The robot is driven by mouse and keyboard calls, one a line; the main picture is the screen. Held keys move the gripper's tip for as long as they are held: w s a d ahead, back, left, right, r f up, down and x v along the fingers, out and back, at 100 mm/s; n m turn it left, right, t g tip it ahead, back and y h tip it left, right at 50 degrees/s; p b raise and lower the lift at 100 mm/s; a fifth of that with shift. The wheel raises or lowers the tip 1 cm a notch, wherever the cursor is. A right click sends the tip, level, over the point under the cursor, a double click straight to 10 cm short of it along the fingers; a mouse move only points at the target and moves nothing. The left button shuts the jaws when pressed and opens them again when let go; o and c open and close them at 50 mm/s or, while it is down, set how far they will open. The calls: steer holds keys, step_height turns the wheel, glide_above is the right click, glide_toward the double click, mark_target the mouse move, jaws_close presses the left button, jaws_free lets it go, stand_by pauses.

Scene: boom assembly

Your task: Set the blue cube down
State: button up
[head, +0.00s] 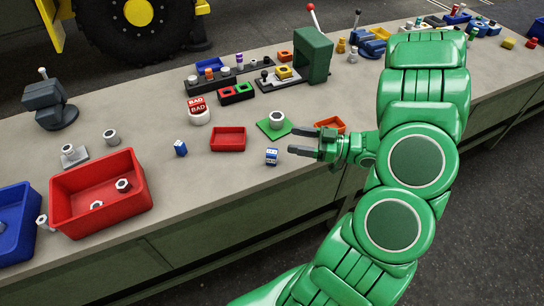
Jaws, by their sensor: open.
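My gripper (292,141) is open, its two fingers pointing left above the front part of the bench, with nothing between them. A second small blue block (180,148) stands on the bench further left. I cannot tell for sure which of the two is the task's blue cube.
A green plate (264,130) with a white-grey ring lies just behind the gripper. A shallow red tray (228,147) is left of it. An orange tray (330,120) is close to my wrist. A red bin (70,215) stands front left. Bare bench (220,180) lies in front of the blocks.

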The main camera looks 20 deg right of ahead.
mark_target(274, 152)
steer(key=shift+w+a+r+g+h, duration=0.25)
steer(key=shift+w+a+g+h, duration=0.25)
steer(key=shift+g+h, duration=0.55)
steer(key=shift+w+a+r+g+h, duration=0.4)
steer(key=shift+g+h, duration=0.35)
steer(key=shift+h, duration=0.55)
steer(key=shift+w+a+r+g+h, duration=0.15)
steer(key=shift+w+a+g+h, duration=0.35)
steer(key=shift+g+h, duration=0.55)
steer(key=shift+s+h, duration=0.1)
steer(key=shift+h, duration=0.2)
steer(key=shift+f, duration=2.45)
steer(key=shift+x, duration=3.95)
steer(key=shift+r, duration=0.1)
steer(key=c, duration=1.1)
steer(key=shift+c, duration=0.2)
